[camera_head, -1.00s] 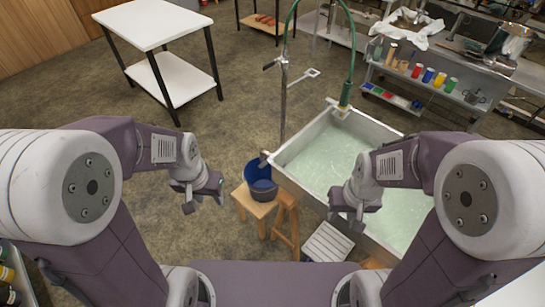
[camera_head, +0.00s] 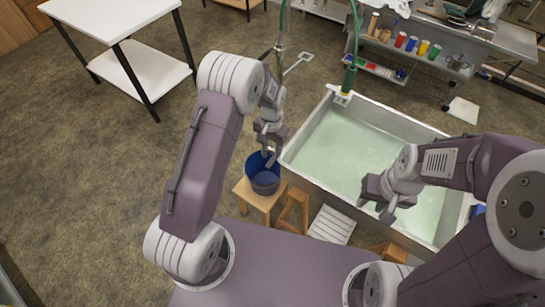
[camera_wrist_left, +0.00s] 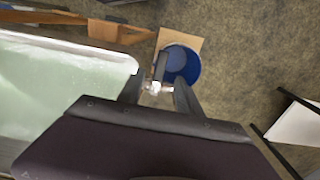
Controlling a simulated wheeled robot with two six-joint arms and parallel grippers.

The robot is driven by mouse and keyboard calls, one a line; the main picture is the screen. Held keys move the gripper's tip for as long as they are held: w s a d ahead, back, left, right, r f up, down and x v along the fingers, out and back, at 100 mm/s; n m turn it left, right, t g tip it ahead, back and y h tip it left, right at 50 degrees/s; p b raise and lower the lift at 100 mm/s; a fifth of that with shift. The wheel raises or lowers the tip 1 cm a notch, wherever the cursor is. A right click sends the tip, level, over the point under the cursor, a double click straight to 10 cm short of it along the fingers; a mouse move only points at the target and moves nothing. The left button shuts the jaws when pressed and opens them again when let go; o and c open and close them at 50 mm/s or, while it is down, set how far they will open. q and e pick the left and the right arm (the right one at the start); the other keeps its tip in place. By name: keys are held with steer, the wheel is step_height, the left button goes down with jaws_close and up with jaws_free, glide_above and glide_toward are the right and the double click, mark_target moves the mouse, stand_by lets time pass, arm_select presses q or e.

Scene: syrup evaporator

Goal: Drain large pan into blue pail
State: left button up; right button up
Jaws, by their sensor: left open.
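The large pan (camera_head: 440,137), a metal trough of pale green liquid, stands right of centre in the head view. The blue pail (camera_head: 254,165) stands on a small wooden stool (camera_head: 246,193) beside the pan's left end; it also shows in the left wrist view (camera_wrist_left: 192,72). My left gripper (camera_head: 268,155) is above the pail, by the pan's left corner. In the left wrist view its open fingers lie either side of a small metal drain valve with a dark handle (camera_wrist_left: 161,66); contact is unclear. My right gripper (camera_head: 377,208) is open and empty over the pan's near side.
A wooden step (camera_head: 293,208) and a white slatted piece (camera_head: 331,226) stand along the pan's near side. A green hose (camera_head: 349,77) ends at the pan's far corner. A white table (camera_head: 105,18) stands back left, with free floor before it.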

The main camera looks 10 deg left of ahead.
mark_target(271, 161)
arm_select(q)
step_height(271, 161, down, 7)
steer(key=shift+w+a+f, duration=0.1)
jaws_close()
stand_by(1.5)
